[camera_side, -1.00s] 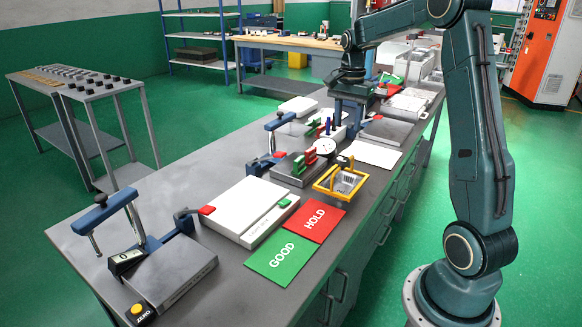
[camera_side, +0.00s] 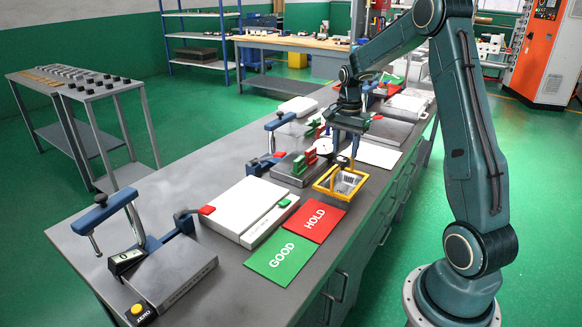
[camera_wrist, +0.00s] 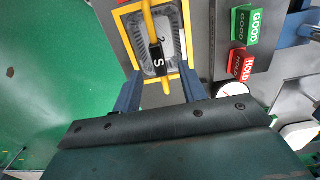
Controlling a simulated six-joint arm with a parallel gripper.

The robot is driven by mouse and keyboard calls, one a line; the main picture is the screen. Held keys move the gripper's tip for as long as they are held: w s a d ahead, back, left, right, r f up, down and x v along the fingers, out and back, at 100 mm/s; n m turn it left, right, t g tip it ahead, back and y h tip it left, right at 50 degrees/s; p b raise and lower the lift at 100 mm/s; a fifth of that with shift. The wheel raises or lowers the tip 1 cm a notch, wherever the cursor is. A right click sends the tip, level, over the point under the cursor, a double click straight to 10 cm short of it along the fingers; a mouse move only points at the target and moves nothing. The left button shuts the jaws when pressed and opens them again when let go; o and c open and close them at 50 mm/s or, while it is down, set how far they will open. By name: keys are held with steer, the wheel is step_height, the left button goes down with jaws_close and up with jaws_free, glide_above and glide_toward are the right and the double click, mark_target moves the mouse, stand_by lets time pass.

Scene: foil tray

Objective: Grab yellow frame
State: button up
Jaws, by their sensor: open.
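The yellow frame (camera_side: 333,195) sits on the grey bench beside the red HOLD card, around a silver foil tray (camera_side: 346,183). In the wrist view the yellow frame (camera_wrist: 124,32) lies ahead of my fingers, with a yellow handle bar crossing above the foil tray (camera_wrist: 176,42). A black label (camera_wrist: 157,58) marked "2 S" sits on the handle. My gripper (camera_side: 343,146) is above the far side of the frame, pointing down. In the wrist view my gripper (camera_wrist: 160,88) has its two blue fingers wide apart, with the handle's near end between them and nothing held.
The red HOLD card (camera_side: 316,221) and green GOOD card (camera_side: 281,259) lie in front of the frame. A dial gauge (camera_side: 325,146) and red and green blocks (camera_side: 305,161) stand close on its left. A white sheet (camera_side: 376,156) lies behind it.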

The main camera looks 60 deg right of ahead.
mark_target(344, 161)
steer(key=shift+s+a+f, duration=0.1)
steer(key=shift+f, duration=2.4)
jaws_close()
